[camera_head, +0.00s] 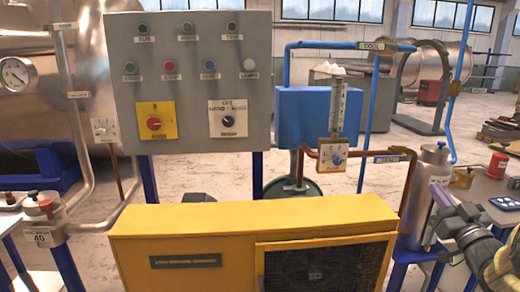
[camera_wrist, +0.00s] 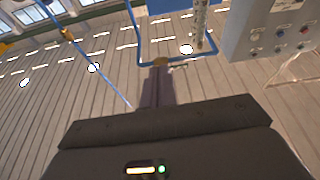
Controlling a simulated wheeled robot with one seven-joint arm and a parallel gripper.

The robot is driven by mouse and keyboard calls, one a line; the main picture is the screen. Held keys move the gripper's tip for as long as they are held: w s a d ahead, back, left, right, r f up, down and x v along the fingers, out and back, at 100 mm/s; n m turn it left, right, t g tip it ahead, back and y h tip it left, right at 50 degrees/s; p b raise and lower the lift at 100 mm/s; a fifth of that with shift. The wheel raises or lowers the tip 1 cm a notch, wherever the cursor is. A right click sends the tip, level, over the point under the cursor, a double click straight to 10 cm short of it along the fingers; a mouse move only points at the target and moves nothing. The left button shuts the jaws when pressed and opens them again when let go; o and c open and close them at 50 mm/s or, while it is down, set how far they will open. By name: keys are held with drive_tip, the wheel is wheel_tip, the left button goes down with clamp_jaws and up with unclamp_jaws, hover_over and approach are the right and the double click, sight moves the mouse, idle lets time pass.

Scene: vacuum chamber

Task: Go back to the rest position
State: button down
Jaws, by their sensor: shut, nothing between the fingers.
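My gripper (camera_wrist: 157,78) shows in the wrist view with its fingers together and nothing between them. The wrist camera faces up past a slatted ceiling, with blue pipes and the grey control panel (camera_wrist: 275,38) at the upper right. In the head view my gripper (camera_head: 440,218) is at the right edge, beside the silver cylinder (camera_head: 432,180). Whether it touches the cylinder cannot be told. The task names no other object.
A yellow machine (camera_head: 185,235) stands in front at the centre. The grey control panel (camera_head: 190,85) rises behind it, with a blue box (camera_head: 303,115) and copper pipe (camera_head: 408,190) to its right. A side table (camera_head: 482,190) holds small containers at the right. Bare floor (camera_head: 210,180) lies behind.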

drive_tip(key=w+a+f+m+g+h, duration=0.2)
drive_tip(key=a+f+m+g+h, duration=0.15)
drive_tip(key=a+f+g, duration=0.7)
drive_tip(key=s+a+f+n+g+y, duration=0.2)
drive_tip(key=s+a+f+g, duration=0.7)
drive_tip(key=s+a+f, duration=0.85)
drive_tip(key=w+p+v, duration=0.2)
drive_tip(key=p+v, duration=1.6)
drive_tip(key=v, duration=0.1)
drive_tip(key=shift+r, duration=0.5)
drive_tip(key=shift+a, duration=0.1)
drive_tip(key=shift+w, duration=0.15)
